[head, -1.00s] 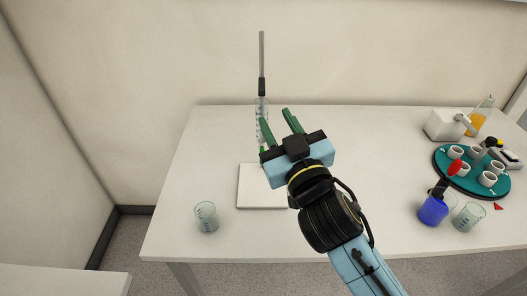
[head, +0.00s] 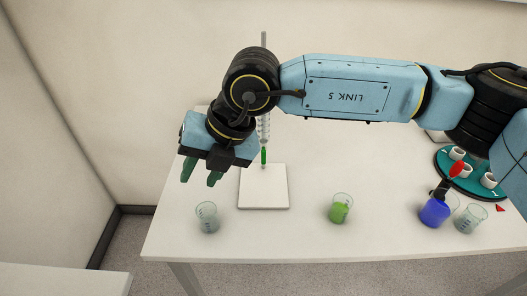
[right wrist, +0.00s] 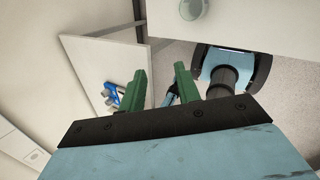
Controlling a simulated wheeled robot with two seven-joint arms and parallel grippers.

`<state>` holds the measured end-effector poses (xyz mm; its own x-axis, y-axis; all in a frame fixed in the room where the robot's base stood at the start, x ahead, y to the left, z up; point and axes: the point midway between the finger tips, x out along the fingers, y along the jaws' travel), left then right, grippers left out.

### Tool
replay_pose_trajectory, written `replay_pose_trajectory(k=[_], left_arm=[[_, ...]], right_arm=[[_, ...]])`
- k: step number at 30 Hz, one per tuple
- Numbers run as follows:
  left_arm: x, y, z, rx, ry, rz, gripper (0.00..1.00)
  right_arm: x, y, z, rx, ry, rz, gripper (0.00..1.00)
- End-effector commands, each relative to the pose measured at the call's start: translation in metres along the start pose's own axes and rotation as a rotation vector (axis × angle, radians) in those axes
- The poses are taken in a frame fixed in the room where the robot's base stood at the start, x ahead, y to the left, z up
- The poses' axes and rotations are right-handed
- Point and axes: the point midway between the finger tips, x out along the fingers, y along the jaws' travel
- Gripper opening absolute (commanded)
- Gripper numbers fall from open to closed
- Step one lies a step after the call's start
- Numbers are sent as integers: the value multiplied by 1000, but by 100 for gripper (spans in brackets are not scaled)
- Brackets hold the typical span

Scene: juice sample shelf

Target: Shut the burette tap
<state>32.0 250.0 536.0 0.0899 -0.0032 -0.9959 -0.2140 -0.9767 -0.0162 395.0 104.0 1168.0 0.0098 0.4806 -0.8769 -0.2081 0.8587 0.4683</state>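The burette (head: 264,130) stands upright over a white stand base (head: 263,190) in the head view. Green liquid shows in its lower end. My right forearm covers its upper middle, and I cannot make out the tap or its position. My right gripper (head: 201,174) is left of the burette, apart from it, pointing down toward the table. Its green fingers are spread with nothing between them; the right wrist view shows the same gap (right wrist: 160,88). My left gripper is not in view.
An empty beaker (head: 207,217) stands below my right gripper in the picture. A beaker with green liquid (head: 341,209) stands right of the base. A blue-filled vessel (head: 434,211), another beaker (head: 469,218) and a teal tray of cups (head: 445,163) are at right.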

Motion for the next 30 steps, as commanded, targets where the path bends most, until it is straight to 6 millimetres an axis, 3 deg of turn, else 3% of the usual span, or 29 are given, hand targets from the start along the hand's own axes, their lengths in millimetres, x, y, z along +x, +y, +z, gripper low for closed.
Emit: replay_pose_trajectory(k=[1, 3, 6, 12, 17, 30], left_arm=[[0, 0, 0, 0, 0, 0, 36], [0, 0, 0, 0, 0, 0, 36], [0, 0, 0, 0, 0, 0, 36], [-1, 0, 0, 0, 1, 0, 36], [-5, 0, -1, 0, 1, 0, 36], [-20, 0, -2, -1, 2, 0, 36]], right_arm=[[-13, -21, 20, 8, -68, -124, 33], [-31, -46, 41, 31, -148, -266, 33], [-56, -72, 62, 67, -242, -413, 33], [-78, -94, 80, 104, -321, -533, 33], [-63, -104, 85, 105, -320, -537, 33], [8, -149, 108, 103, -320, -533, 33]])
